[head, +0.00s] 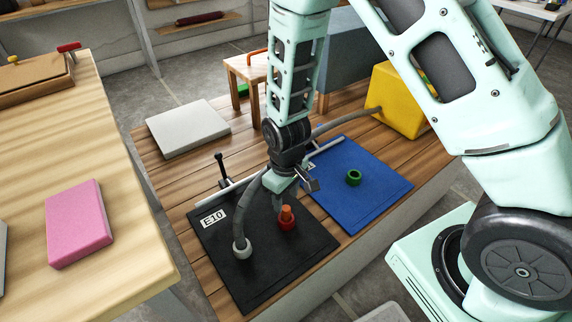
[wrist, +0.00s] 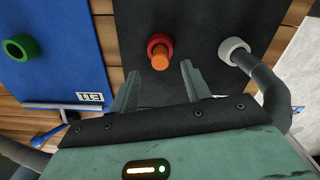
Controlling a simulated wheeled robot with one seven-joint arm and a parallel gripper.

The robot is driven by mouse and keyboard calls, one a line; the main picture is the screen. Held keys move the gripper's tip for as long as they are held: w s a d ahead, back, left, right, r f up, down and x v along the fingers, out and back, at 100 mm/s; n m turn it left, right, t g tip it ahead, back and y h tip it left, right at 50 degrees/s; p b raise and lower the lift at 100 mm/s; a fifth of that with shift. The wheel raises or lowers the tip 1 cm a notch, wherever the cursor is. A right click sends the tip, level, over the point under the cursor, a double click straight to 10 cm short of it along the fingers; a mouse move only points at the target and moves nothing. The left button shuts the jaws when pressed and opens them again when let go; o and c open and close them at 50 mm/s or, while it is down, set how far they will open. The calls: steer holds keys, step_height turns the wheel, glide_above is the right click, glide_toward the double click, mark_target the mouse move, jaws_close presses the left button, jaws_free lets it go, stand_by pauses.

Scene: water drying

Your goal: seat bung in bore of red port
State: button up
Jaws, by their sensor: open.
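The red port (head: 286,225) is a short red ring on the black panel (head: 250,270). The orange bung (head: 287,212) stands at its bore and sticks up out of it; how deep it sits I cannot tell. In the wrist view the bung (wrist: 160,61) shows against the red ring (wrist: 158,40), beyond the fingertips and between their lines. My gripper (head: 302,188) is above the black panel, just behind and above the bung. In the wrist view my gripper (wrist: 158,82) has its two fingers spread, with nothing between them.
A white port (head: 242,248) with a grey hose (head: 245,207) stands left of the red port. A blue panel (head: 365,205) with a green port (head: 353,177) lies to the right. A black upright handle (head: 222,170) rises at the black panel's rear. A yellow box (head: 397,105) stands behind.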

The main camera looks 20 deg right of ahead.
mark_target(286, 208)
step_height(286, 208, up, 11)
steer(key=p, duration=0.2)
stand_by(0.5)
steer(key=s+a+r+n, duration=0.1)
steer(key=s+a+r, duration=0.2)
steer(key=s+r, duration=0.55)
steer(key=s+a+r+n, duration=0.25)
steer(key=s+r, duration=0.35)
steer(key=s, duration=0.5)
step_height(286, 208, up, 18)
steer(key=m+p, duration=0.1)
steer(key=p, duration=1.7)
steer(key=shift+w+a+r+y, duration=0.2)
steer(key=shift+w+a+y, duration=0.1)
steer(key=shift+a, duration=0.1)
